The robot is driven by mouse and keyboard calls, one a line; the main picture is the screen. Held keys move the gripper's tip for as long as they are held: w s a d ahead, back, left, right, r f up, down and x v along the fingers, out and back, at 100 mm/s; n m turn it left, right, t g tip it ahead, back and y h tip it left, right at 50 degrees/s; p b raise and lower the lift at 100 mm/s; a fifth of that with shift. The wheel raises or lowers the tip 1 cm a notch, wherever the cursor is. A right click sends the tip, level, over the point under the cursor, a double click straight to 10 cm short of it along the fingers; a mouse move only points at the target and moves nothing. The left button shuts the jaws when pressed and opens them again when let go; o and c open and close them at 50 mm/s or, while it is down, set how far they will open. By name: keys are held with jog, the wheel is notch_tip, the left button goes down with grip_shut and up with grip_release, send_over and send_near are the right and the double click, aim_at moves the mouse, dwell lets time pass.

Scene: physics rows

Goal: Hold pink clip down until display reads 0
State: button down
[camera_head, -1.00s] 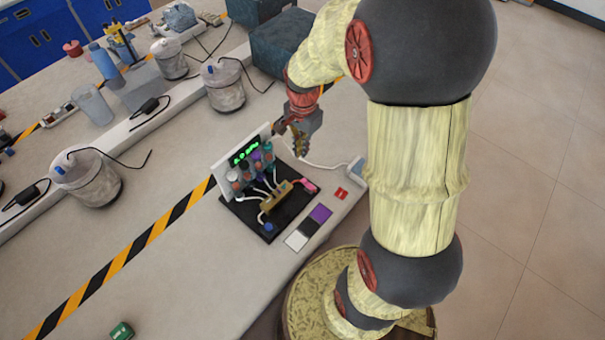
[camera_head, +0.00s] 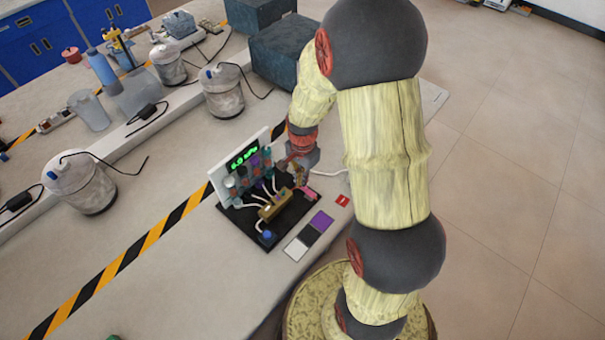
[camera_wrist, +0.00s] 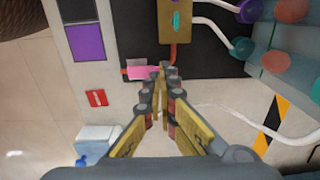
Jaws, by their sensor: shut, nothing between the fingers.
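The pink clip (camera_wrist: 143,71) sits at the edge of the black base (camera_head: 255,226), on a red tube by the brass block (camera_head: 275,204). It also shows in the head view (camera_head: 309,194), just beside my gripper (camera_head: 298,176). In the wrist view my gripper (camera_wrist: 163,72) is shut and empty, with its fingertips at the right part of the clip. I cannot tell whether they touch or press it. The display (camera_head: 243,159) on the white panel shows green characters that are too small and slanted to read surely.
Colored bulbs on white tubes stand before the panel. A purple square (camera_head: 321,219) and a red label (camera_head: 342,201) lie beside the base. Lidded jars (camera_head: 222,92) and dark boxes (camera_head: 290,52) stand farther back.

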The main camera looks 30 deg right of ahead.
jog(key=shift+f, duration=0.4)
